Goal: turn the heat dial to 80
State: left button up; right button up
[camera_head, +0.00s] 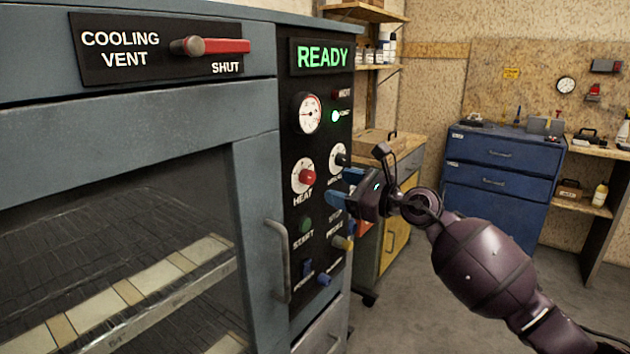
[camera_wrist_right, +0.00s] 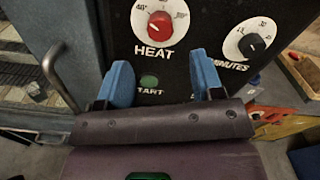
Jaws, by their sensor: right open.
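The heat dial (camera_head: 306,176) is a red knob on a white scale marked HEAT, on the black control panel (camera_head: 322,95) of a blue-grey oven. In the right wrist view the heat dial (camera_wrist_right: 160,27) is ahead of the fingers; its exact setting is too small to read surely. My right gripper (camera_head: 340,186) is open and empty, its blue fingers just right of the dial in the head view. In the wrist view the right gripper (camera_wrist_right: 163,78) has its fingers spread below the dial, apart from it. My left gripper is not in view.
A black minutes dial (camera_wrist_right: 252,45) sits right of the heat dial. A green start button (camera_head: 305,225) and other switches are below. The oven's door handle (camera_head: 279,262) juts out on the left. A blue drawer cabinet (camera_head: 500,178) stands behind; the floor between is clear.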

aim_at(312, 178)
jog(key=b+x, duration=0.1)
jog(key=x, duration=0.4)
jog(key=shift+w+a+f, duration=0.15)
jog(key=shift+w+a, duration=0.1)
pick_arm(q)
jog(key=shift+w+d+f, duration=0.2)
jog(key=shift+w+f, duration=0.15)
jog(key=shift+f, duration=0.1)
pick_arm(e)
jog(key=shift+x, duration=0.8)
jog(key=c, duration=0.9)
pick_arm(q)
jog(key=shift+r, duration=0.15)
pick_arm(e)
jog(key=shift+r, duration=0.25)
